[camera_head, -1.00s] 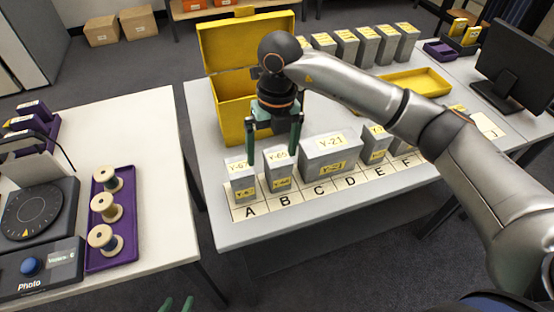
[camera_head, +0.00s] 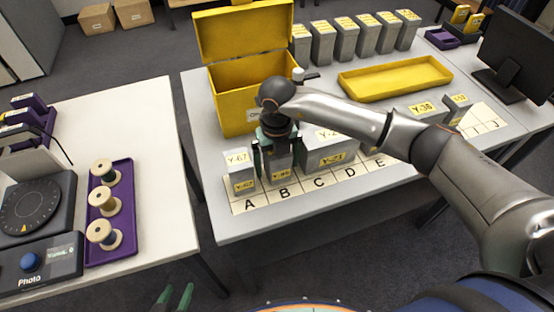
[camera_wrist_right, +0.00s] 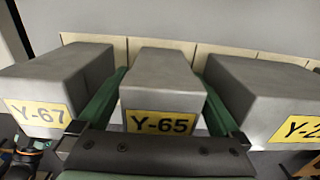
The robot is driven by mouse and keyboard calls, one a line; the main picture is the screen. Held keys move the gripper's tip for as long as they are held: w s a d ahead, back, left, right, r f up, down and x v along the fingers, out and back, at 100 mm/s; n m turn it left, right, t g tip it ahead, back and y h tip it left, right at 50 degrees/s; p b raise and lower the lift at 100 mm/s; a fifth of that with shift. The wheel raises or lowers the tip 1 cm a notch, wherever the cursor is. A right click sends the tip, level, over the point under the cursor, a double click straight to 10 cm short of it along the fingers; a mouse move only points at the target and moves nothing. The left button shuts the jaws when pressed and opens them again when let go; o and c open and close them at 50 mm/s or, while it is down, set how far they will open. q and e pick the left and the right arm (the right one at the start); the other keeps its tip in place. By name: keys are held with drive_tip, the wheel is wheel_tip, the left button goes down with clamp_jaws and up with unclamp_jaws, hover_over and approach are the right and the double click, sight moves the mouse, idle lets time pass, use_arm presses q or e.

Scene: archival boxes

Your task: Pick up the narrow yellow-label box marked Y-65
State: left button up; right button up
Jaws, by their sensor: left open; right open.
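The narrow grey Y-65 box (camera_head: 280,174) with its yellow label stands upright at card B, its top partly hidden under my right gripper (camera_head: 276,160). In the right wrist view the Y-65 box (camera_wrist_right: 160,85) sits between the two green fingers of the open right gripper (camera_wrist_right: 160,108), one on each side. Whether either finger touches it, I cannot tell. My left gripper (camera_head: 175,298) is open at the bottom edge, only its green fingertips showing, far from the boxes.
The Y-67 box (camera_head: 239,175) stands close on the left and the wider Y-21 box (camera_head: 325,158) close on the right. A yellow open box (camera_head: 232,100) is behind, and a yellow tray (camera_head: 395,78) lies back right. The letter strip's front is clear.

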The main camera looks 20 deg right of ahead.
drive_tip(key=shift+f, duration=0.45)
drive_tip(key=shift+r, duration=0.1)
clamp_jaws()
idle(0.5)
